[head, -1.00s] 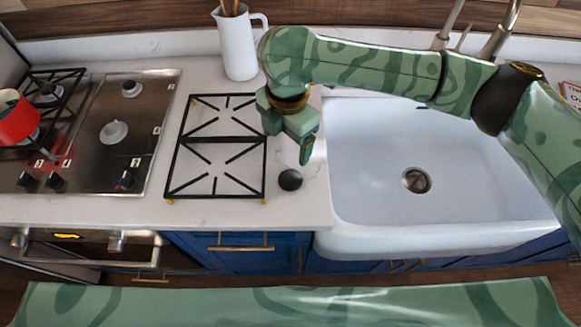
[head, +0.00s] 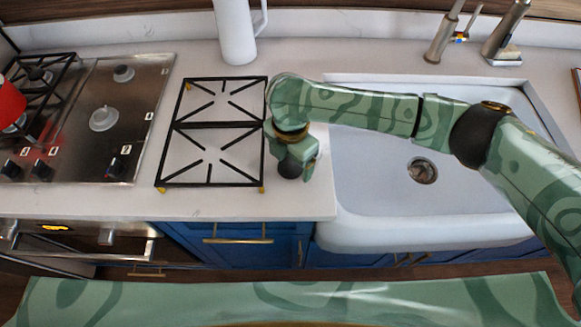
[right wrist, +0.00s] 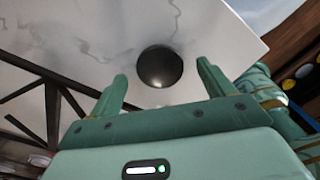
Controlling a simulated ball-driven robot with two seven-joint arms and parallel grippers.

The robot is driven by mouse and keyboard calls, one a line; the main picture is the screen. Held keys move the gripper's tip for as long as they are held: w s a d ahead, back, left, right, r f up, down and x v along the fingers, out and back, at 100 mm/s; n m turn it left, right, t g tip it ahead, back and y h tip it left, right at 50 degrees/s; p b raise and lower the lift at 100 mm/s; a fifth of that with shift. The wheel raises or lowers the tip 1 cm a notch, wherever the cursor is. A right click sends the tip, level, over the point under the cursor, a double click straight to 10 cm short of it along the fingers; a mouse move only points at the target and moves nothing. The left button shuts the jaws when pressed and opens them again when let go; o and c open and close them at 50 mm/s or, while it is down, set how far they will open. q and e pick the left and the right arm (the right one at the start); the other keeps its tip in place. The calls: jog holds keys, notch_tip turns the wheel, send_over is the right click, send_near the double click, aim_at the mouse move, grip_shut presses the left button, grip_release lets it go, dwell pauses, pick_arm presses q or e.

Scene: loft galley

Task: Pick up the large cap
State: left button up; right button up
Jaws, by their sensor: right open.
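The large cap (head: 289,170) is a small black round disc on the white counter, just right of the loose grate. In the head view my right gripper (head: 297,164) is directly above it and hides part of it. In the right wrist view the whole cap (right wrist: 160,66) shows dark and domed, between and just beyond the tips of the right gripper (right wrist: 161,74). The gripper is open and empty, its fingers on either side of the cap in that view. Whether the fingertips touch the counter I cannot tell. My left gripper is not in view.
A black grate (head: 217,127) lies on the counter left of the cap. The white sink (head: 375,185) is to the right. The steel cooktop (head: 82,130) with a red pot (head: 8,104) is at the left. A white pitcher (head: 235,35) stands at the back.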

jog(key=shift+f, duration=0.75)
jog(key=shift+r, duration=0.1)
jog(key=c, duration=1.1)
